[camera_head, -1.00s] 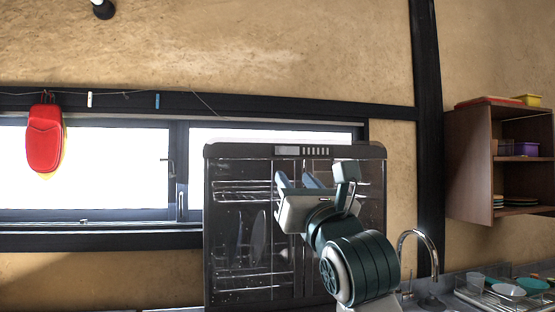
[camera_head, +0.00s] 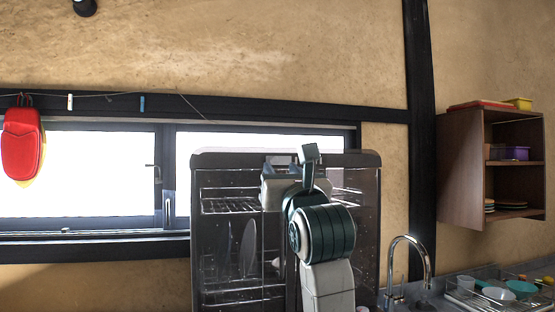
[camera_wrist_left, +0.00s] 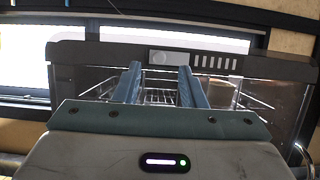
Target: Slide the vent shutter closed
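The vent shutter (camera_wrist_left: 172,58) looks like a light grey plate with a small round knob in the dark top bar of a glass-fronted dish cabinet. Several pale vent slots (camera_wrist_left: 215,63) show uncovered to its right. My left gripper (camera_wrist_left: 159,72) is open and empty; its two blue fingers stand apart and point at the bar, just below the shutter in the wrist picture. Whether they touch it cannot be told. In the head view my left gripper (camera_head: 292,168) covers the middle of the bar, hiding most of the shutter and slots. My right gripper is not in view.
The dish cabinet (camera_head: 215,270) holds racks and plates behind its front. A window (camera_head: 90,175) lies behind it, with a red mitt (camera_head: 22,145) hanging at left. At right are a tap (camera_head: 425,258), a dish rack (camera_head: 480,300) and a wooden shelf (camera_head: 465,180).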

